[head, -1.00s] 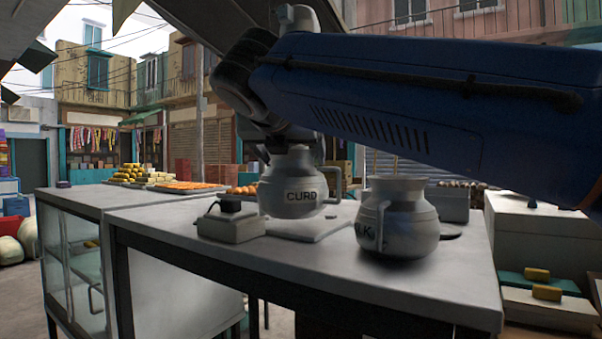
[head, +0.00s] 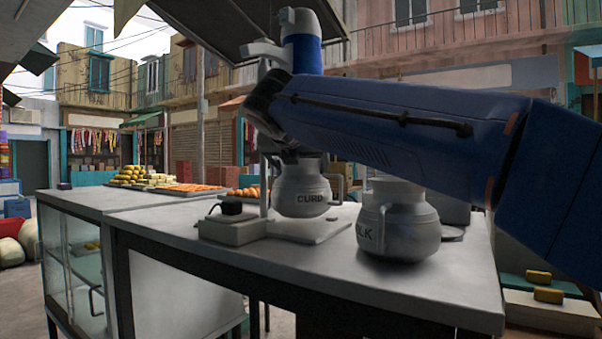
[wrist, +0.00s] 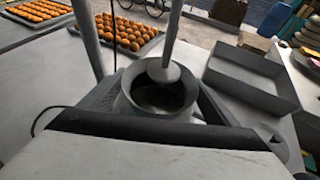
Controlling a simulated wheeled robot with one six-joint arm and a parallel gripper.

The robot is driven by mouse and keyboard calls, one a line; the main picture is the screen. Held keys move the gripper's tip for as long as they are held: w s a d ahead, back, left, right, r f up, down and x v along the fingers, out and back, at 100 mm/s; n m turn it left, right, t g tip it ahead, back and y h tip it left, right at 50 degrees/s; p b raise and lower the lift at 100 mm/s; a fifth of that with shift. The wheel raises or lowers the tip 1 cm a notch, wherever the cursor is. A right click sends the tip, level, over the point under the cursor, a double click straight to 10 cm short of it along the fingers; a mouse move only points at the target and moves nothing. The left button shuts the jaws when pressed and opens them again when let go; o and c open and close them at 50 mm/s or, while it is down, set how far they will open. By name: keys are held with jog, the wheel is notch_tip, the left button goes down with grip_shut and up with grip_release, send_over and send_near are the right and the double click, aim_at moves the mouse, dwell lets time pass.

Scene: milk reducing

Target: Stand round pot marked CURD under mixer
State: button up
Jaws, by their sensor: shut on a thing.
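The round grey pot marked CURD (head: 302,188) is upright at the mixer, over its pale base plate (head: 310,230). I cannot tell whether its bottom touches the plate. The mixer has a thin post (head: 263,165) and a blue and white head (head: 302,52). In the wrist view the mixer's rod (wrist: 172,40) comes down into the mouth of the CURD pot (wrist: 130,100). My gripper (wrist: 157,105) is shut on this pot, its dark fingers at the pot's sides. My blue arm hides the gripper and the pot's top in the head view.
A second grey pot (head: 400,225), its lettering ending in LK, stands at the right on the table (head: 330,275). A box with a black knob (head: 232,228) stands left of the plate. An open grey tray (wrist: 250,80) and trays of orange balls (wrist: 125,32) lie beyond.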

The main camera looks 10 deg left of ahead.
jog(key=shift+f, duration=1.1)
jog(key=o, duration=2)
jog(key=shift+f, duration=0.1)
jog(key=v, duration=1.2)
jog(key=shift+s, duration=0.1)
